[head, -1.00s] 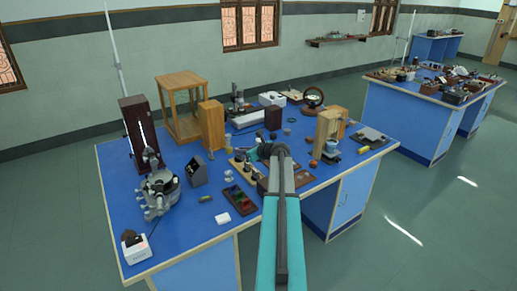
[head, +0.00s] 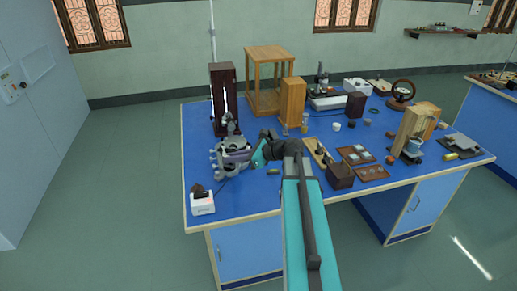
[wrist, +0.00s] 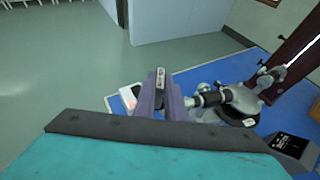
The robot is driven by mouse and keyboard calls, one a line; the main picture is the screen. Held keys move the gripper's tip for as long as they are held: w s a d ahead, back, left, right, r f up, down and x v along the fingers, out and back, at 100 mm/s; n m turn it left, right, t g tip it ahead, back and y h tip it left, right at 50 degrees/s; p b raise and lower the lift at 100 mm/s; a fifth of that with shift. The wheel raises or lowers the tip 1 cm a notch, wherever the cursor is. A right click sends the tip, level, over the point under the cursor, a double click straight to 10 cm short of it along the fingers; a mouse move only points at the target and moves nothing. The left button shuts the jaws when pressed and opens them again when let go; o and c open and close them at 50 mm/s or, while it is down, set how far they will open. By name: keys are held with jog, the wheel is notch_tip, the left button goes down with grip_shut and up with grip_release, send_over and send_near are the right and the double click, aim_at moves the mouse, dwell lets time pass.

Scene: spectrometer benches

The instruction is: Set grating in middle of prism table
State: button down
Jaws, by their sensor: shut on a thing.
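My gripper (wrist: 161,100) is shut on a small thin piece, seemingly the grating (wrist: 160,76), whose pale narrow edge shows between the purple-grey fingers in the wrist view. In the head view my gripper (head: 237,156) is at the grey metal spectrometer (head: 218,167) on the left of the blue bench, and the grating is too small to tell. The spectrometer also shows in the wrist view (wrist: 237,103), right of the fingers. The prism table is not clearly seen; my gripper and arm cover that part. I cannot tell whether the grating touches anything.
A dark slotted lamp housing (head: 223,98) stands just behind the spectrometer. A white box (head: 202,202) sits at the bench's front left corner. A wooden-framed case (head: 268,80) and a wooden block (head: 292,101) stand behind. Brown trays (head: 355,155) and a dark box (head: 340,176) lie right of my arm.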

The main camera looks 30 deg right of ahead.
jog(key=s+a+f+n+g+y+b, duration=0.2)
jog(key=s+a+f+n+y+b, duration=0.1)
jog(key=a+f+b, duration=0.7)
jog(key=s+a, duration=0.1)
jog(key=a, duration=0.3)
jog(key=shift+n+g, duration=0.3)
jog(key=shift+g, duration=0.1)
jog(key=shift+f, duration=0.1)
